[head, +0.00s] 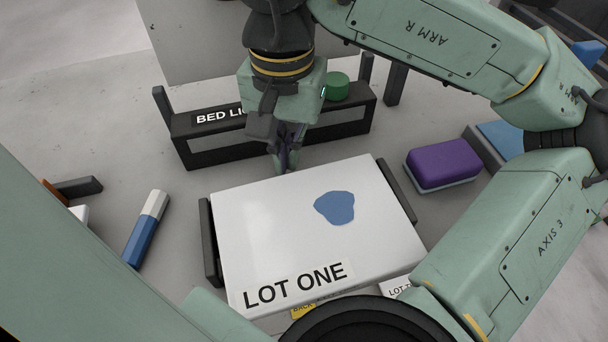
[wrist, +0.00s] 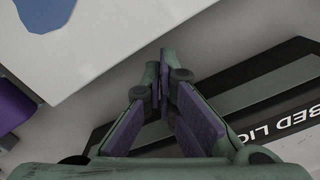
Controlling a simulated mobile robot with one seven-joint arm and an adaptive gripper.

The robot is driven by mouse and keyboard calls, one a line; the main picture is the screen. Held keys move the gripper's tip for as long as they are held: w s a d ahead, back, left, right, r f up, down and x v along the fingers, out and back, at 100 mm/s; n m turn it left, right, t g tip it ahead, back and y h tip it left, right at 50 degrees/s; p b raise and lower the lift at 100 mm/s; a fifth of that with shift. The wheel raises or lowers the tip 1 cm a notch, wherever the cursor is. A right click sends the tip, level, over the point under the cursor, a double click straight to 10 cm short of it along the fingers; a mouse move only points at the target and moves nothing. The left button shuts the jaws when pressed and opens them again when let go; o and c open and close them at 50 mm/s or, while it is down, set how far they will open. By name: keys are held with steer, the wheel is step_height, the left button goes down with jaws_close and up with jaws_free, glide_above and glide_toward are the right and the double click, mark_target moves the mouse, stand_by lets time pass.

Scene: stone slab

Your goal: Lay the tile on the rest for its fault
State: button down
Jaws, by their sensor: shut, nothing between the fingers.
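A white tile (head: 270,225) marked LOT ONE lies flat in the middle of the head view, between dark side rails. It bears a blue patch (head: 334,208) right of its middle. The tile also shows in the wrist view (wrist: 110,35), at the upper left with part of the blue patch. My gripper (head: 286,168) is shut and empty just beyond the tile's far edge, in front of the bed light frame. Its purple-padded fingers also show in the wrist view (wrist: 163,75). I cannot tell which thing is the rest.
A dark frame (head: 345,128) labelled BED LI... stands behind, with a green round piece (head: 337,86) at it. A purple block (head: 442,163) lies right. A blue and white stick (head: 145,230) lies left. Yellow (head: 303,311) and white (head: 396,286) labels show at the tile's near edge.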

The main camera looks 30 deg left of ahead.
step_height(320, 180, up, 8)
steer(key=p, duration=0.5)
steer(key=shift+r+p, duration=0.25)
steer(key=shift+p, duration=0.05)
steer(key=shift+f, duration=0.1)
stand_by(0.4)
